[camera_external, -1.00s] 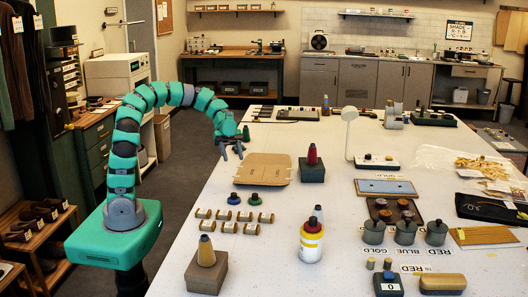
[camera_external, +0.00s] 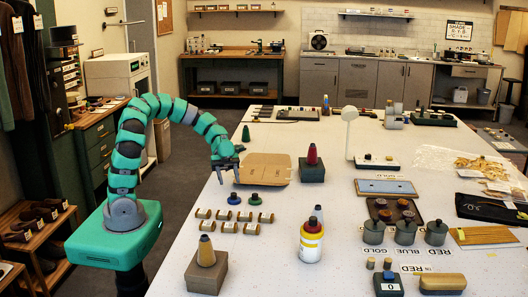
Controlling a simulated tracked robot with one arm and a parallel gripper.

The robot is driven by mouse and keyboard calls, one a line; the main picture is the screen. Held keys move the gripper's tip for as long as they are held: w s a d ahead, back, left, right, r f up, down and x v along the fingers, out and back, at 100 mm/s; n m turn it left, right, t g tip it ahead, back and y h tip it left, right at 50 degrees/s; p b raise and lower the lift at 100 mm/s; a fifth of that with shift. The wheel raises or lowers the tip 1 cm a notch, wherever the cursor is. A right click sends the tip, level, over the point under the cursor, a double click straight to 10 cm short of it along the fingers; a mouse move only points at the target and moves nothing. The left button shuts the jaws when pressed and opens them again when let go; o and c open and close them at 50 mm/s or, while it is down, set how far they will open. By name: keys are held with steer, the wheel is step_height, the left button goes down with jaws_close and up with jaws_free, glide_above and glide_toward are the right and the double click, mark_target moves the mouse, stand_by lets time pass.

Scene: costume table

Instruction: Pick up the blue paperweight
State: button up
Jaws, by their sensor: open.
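The small blue paperweight (camera_external: 234,199), a round piece with a dark knob, stands on the near left part of the white table, just left of a similar green piece (camera_external: 255,200). My gripper (camera_external: 229,177) hangs open and empty above the table's left side, pointing downward. In the picture it is just above the blue piece, apart from it. Its exact height over the table is hard to tell.
A flat cardboard piece (camera_external: 266,168) lies right of my gripper. A dark block (camera_external: 311,172) bears a red spool. A grey-brown box (camera_external: 206,272) with a cone stands nearest.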

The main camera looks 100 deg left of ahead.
mark_target(234, 198)
steer(key=shift+a+f+x, duration=0.1)
steer(key=shift+x, duration=1.25)
steer(key=shift+a+f+x, duration=0.1)
steer(key=shift+f+x, duration=0.05)
steer(key=shift+x, duration=1.2)
steer(key=shift+w, duration=0.2)
jaws_close()
